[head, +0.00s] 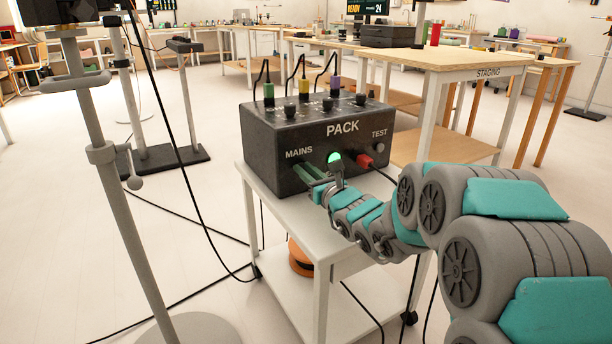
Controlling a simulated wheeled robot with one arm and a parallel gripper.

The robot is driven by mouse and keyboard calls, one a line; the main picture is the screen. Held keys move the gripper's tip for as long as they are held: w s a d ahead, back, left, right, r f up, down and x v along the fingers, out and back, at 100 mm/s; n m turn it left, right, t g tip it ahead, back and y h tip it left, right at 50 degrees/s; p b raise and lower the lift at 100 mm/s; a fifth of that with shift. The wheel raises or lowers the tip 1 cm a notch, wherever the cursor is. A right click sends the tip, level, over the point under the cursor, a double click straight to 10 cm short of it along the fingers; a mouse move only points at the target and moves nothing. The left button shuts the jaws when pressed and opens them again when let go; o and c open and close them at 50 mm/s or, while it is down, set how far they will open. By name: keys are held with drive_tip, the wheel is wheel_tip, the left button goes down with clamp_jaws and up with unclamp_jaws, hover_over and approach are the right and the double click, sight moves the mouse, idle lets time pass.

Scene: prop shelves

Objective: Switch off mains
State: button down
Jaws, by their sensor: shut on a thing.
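A dark box lettered PACK (342,127) stands on a white trolley. The label MAINS (299,153) is on the left of its front face. My gripper (306,172) comes in from the right with its green fingers against the front face just below that label. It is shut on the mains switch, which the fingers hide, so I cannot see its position. A round green lamp (334,158) glows to the right of the fingers.
Cables with green, yellow and purple plugs (304,88) rise from the box top beside several black knobs. The trolley top (262,182) is otherwise mostly bare. A grey stand (127,215) is at left. Black cables cross the floor. A STAGING table (440,60) stands behind.

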drive_tip(key=shift+f+t+y+b, duration=0.3)
drive_tip(key=shift+t+b, duration=0.1)
drive_tip(key=shift+b, duration=0.5)
drive_tip(key=shift+r, duration=0.2)
drive_tip(key=c, duration=0.8)
unclamp_jaws()
drive_tip(key=shift+o, duration=0.2)
drive_tip(key=shift+s+d, duration=0.1)
drive_tip(key=v, duration=0.6)
drive_tip(key=shift+s+d, duration=0.25)
drive_tip(key=shift+s+d+f, duration=0.1)
drive_tip(key=shift+s+d, duration=0.1)
drive_tip(key=shift+s, duration=0.25)
